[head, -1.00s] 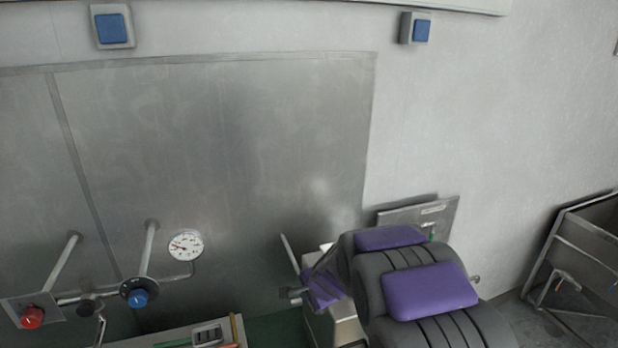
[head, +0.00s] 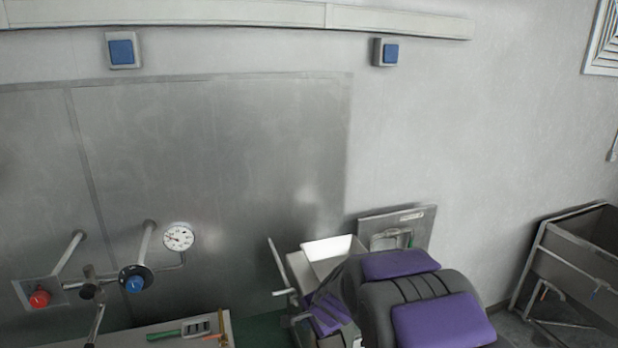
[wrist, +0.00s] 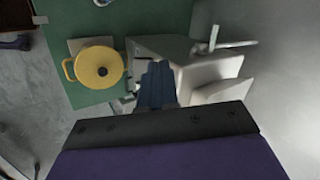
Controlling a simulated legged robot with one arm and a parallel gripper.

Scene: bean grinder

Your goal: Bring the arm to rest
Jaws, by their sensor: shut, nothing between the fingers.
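My arm, grey with purple pads, fills the lower right of the head view. My gripper (wrist: 156,84) shows in the wrist view as dark ridged fingers beyond a dark bar and a purple pad. It is shut and empty. The white grinder (head: 330,250) stands beside the arm in the head view, with its open top and a pale lever on its left. In the wrist view the grinder (wrist: 205,68) is beyond and to the right of the fingers. My arm hides the grinder's lower part; I cannot tell whether they touch.
A yellow pot (wrist: 98,68) sits on a green surface (wrist: 75,25) left of the fingers. A gauge (head: 179,237), red knob (head: 40,299) and blue knob (head: 135,284) are on the left wall. A metal sink (head: 580,255) stands far right.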

